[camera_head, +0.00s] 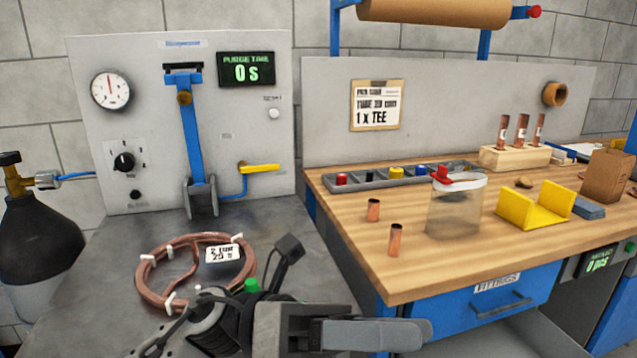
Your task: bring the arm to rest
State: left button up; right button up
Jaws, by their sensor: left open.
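My left gripper (372,328) is at the bottom middle of the head view, with grey fingers pointing right. It is open and I see nothing held between its fingers. It is in front of the bench corner, to the right of and nearer than the copper tube coil (146,284). The coil lies on the grey worktop with white ties and a paper label. Part of its near side is close to my dark arm parts. My right gripper is not in view.
The wooden bench (350,229) holds two short copper pieces, a clear red-topped container (455,208), a yellow V-block (535,208) and a parts tray (400,177). A panel with a gauge (110,90) and a display reading 0 s stands behind. A dark cylinder (38,240) stands left.

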pick_arm(q)
jog(key=w+a+f+n+t+y+p, duration=0.1)
jog(key=w+a+f+n+t+y, duration=0.3)
jog(key=n+t, duration=1.1)
jog(key=w+a+f+n+t+y, duration=0.3)
jog(key=w+a+f+n+t, duration=0.5)
jog(key=n, duration=1.1)
jog(key=s+a+f+n+g+y, duration=0.2)
jog(key=s+a+f+n+y, duration=0.2)
jog(key=f, duration=0.6)
jog(key=s+a+f+n+g+y, duration=0.3)
jog(key=s+a+f+n+y, duration=0.1)
jog(key=s+f+n, duration=0.5)
jog(key=shift+s+f+n+y+p, duration=0.3)
jog(key=shift+s+f+y+p, duration=0.05)
jog(key=shift+f+y, duration=0.45)
